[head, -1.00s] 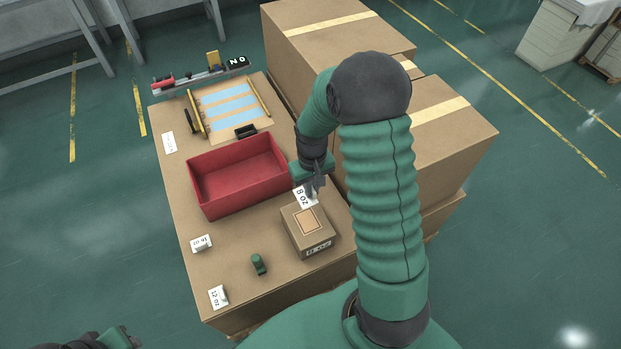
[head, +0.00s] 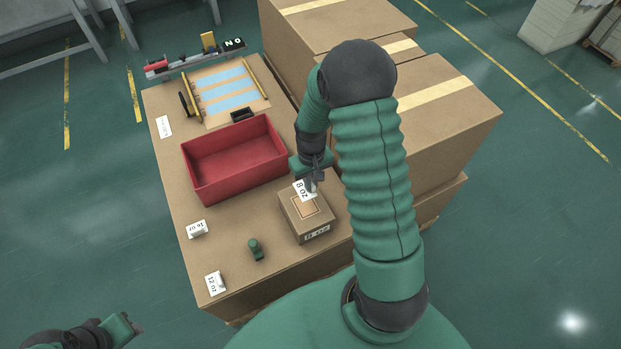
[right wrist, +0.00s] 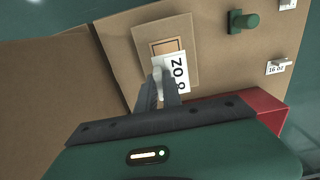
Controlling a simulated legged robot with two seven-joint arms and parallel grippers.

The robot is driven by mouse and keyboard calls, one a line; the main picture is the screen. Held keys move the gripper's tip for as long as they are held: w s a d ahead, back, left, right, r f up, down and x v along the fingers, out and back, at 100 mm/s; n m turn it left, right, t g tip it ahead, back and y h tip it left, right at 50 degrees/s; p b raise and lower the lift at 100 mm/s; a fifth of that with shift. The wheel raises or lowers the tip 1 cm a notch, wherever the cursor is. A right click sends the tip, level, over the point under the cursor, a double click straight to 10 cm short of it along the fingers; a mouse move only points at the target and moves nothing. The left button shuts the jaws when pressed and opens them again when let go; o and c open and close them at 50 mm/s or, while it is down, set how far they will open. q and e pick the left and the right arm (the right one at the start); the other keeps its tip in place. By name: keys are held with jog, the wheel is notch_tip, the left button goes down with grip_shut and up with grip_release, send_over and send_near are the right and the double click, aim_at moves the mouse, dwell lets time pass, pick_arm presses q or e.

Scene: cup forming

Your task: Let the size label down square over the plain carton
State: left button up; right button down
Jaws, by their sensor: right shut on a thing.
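My right gripper (head: 312,182) is shut on a white label marked "8 oz" (head: 304,191), held over the far edge of the carton (head: 291,215). The carton is brown, with an outlined tan square on its top and a printed label on its near side. In the right wrist view the label (right wrist: 178,72) lies tilted across one end of the outlined square on the carton (right wrist: 187,36), covering part of it. I cannot tell whether the label touches the carton. My left gripper (head: 132,326) is at the bottom left, off the table; its jaws are unclear.
A red bin (head: 235,158) stands left of and beyond the carton. A "16 oz" label (head: 197,229), a "12 oz" label (head: 215,283) and a green knobbed stamp-like object (head: 255,249) are on the table's left and near side. Large cartons (head: 440,110) stand to the right.

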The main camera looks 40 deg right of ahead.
aim_at(311, 203)
notch_tip(311, 203, down, 2)
jog(key=shift+d+f+b, duration=0.1)
jog(key=shift+b, duration=0.35)
notch_tip(311, 203, down, 3)
jog(key=shift+f+b, duration=0.1)
jog(key=shift+b, duration=0.8)
jog(key=shift+f+b, duration=1.15)
jog(key=shift+f, duration=0.95)
jog(key=c, duration=1.4)
grip_release()
jog(key=shift+f, duration=0.1)
jog(key=shift+c, duration=0.2)
notch_tip(311, 203, up, 17)
jog(key=p, duration=0.4)
jog(key=shift+f, duration=0.1)
